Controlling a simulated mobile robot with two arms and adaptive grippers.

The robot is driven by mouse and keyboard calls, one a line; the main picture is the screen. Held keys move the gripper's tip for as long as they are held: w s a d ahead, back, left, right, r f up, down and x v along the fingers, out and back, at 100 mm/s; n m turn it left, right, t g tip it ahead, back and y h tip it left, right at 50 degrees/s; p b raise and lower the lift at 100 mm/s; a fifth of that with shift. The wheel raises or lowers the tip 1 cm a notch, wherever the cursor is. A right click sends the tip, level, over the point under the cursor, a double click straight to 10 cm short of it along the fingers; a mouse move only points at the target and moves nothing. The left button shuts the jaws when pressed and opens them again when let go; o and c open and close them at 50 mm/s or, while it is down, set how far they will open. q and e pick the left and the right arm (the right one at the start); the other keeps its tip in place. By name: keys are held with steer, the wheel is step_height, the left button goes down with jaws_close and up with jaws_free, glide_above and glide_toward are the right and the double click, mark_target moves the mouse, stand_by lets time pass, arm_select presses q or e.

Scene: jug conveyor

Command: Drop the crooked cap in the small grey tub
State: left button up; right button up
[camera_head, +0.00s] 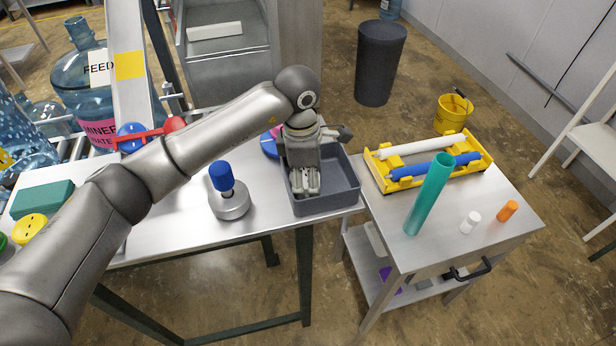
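The small grey tub (335,205) stands at the right end of the metal table. My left gripper (306,186) points down into the tub, its fingers close together over the tub's left part. It hides part of the tub's inside, and I cannot tell whether anything is between the fingers. I cannot make out a crooked cap. A blue round piece (268,147) lies behind the gripper, partly hidden by it. My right gripper is not in view.
A blue-topped metal piece (229,195) stands left of the tub. The side cart (450,244) holds a yellow rack (484,161), a teal tube (428,196), a white cylinder (470,222) and an orange one (507,211). Large blue jugs (80,75) stand at left.

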mark_target(304, 176)
arm_select(q)
steer(key=shift+r, duration=0.15)
steer(key=shift+r, duration=0.15)
steer(key=r+b, duration=0.1)
steer(key=r, duration=0.2)
steer(key=r+b, duration=0.2)
steer(key=r, duration=0.1)
steer(key=r+b, duration=0.1)
steer(key=r, duration=0.3)
steer(key=shift+a+r+b, duration=0.1)
steer(key=shift+a+b, duration=0.25)
steer(key=shift+a, duration=0.05)
steer(key=shift+s+r, duration=0.1)
steer(key=shift+r, duration=0.65)
